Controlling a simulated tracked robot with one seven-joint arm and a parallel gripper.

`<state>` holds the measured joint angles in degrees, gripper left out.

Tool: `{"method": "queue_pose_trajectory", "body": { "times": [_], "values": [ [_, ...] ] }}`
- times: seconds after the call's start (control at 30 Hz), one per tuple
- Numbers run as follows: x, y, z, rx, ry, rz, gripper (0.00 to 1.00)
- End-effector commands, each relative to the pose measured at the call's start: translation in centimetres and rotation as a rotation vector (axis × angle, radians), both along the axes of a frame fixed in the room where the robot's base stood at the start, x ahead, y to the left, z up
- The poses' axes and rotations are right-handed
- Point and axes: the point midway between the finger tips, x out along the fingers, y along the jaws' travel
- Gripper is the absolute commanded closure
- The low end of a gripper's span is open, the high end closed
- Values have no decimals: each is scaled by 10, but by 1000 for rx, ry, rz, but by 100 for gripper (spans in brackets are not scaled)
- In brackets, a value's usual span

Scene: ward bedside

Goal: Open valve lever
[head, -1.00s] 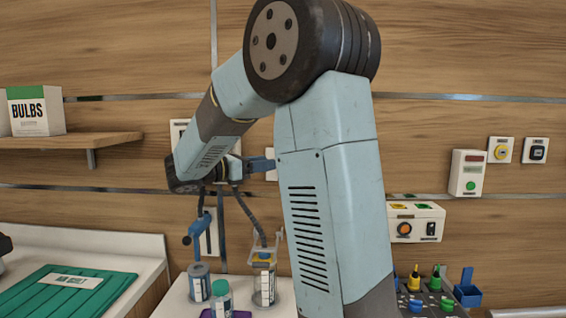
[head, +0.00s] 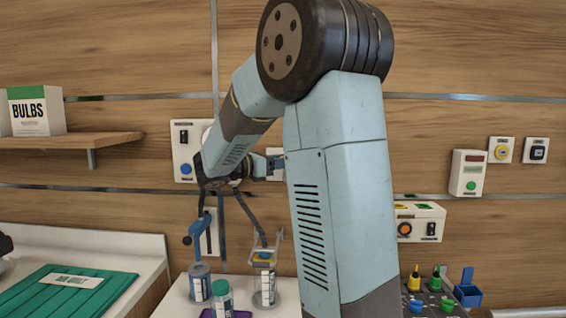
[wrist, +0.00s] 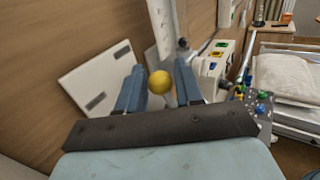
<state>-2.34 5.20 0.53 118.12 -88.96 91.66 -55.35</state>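In the wrist view, a round yellow knob (wrist: 160,82), which looks like the end of the valve lever, shows between the two blue fingers of my gripper (wrist: 159,72). The fingers are apart, with a narrow gap visible on each side of the knob. I cannot tell how deep between the fingers it is. The rest of the lever is hidden or not clear. In the head view, my gripper (head: 273,165) is near the wall behind my arm, which hides the knob there.
A wall panel with a blue button (head: 186,168) is left of my wrist. Jars (head: 200,284) with hoses stand below on a white counter. A switch box (head: 420,222) is to the right. A shelf with a BULBS box (head: 37,110) is at the left.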

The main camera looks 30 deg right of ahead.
Motion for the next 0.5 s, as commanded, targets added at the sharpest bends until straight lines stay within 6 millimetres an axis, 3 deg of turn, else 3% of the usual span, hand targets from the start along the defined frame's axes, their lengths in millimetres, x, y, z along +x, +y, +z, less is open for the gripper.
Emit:
{"method": "queue_pose_trajectory", "body": {
  "times": [0.33,0.5],
  "values": [
    [0,0,0,0,0,-1,99],
    [-1,-1,1,11,-9,-1,100]
  ]
}}
